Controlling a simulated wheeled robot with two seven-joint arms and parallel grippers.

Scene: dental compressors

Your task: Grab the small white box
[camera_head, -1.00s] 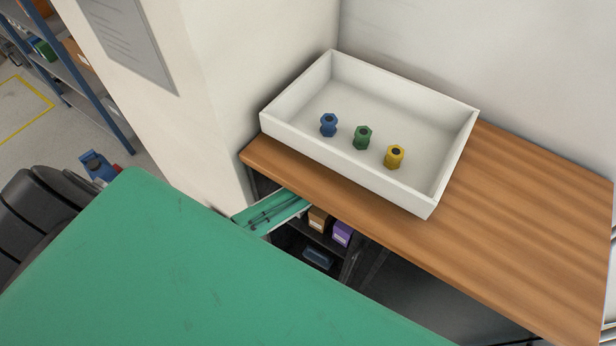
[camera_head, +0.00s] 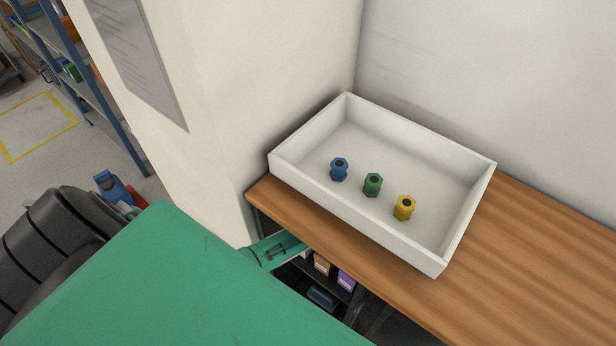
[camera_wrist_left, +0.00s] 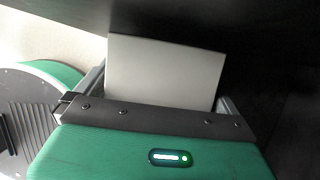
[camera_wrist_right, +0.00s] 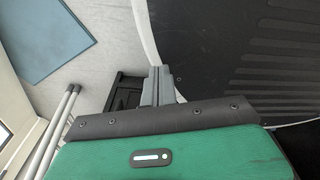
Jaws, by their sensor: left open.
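The small white box (camera_wrist_left: 165,72) shows in the left wrist view as a plain pale block. My left gripper (camera_wrist_left: 163,92) is open, with one finger on each side of the box; I cannot tell whether they touch it. In the head view my left arm's green end (camera_head: 272,250) reaches under the wooden tabletop to the shelf, and its fingertips are hidden there. My right gripper (camera_wrist_right: 158,86) is shut and empty in the right wrist view, its two fingers side by side.
The wooden tabletop (camera_head: 520,260) overhangs the dark shelf. On the shelf are a tan box (camera_head: 322,263), a purple box (camera_head: 346,280) and a blue item (camera_head: 322,297). A white tray (camera_head: 350,215) with blue, green and yellow nuts stands on top. A wall column (camera_head: 215,150) is at the left.

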